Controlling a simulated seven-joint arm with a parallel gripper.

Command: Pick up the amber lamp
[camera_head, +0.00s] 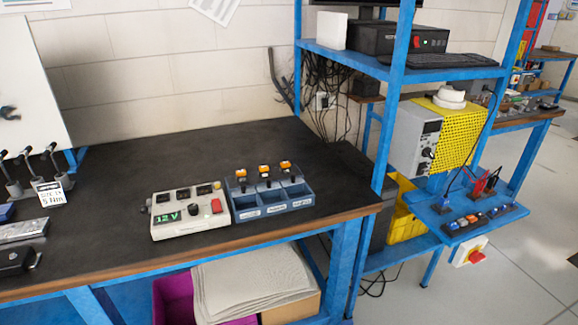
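Three small orange-topped pieces stand in a row at the back of a blue three-compartment tray (272,207) on the dark bench: a left one (241,174), a middle one (264,170) and a right one (286,167). They have dark lower parts. I cannot tell which of them, if any, is the amber lamp. The tray's compartments have pale labels on the front. A cream tester box (180,226) with a green "12 V" display and a red switch stands just left of the tray. My gripper is not in view.
The dark bench top (190,155) is clear behind the tester and tray. A stand with black-topped tools (38,174) and a "5 Nm" card is at left. A blue shelf unit (392,100) rises at right; a low blue shelf (440,232) holds small coloured parts.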

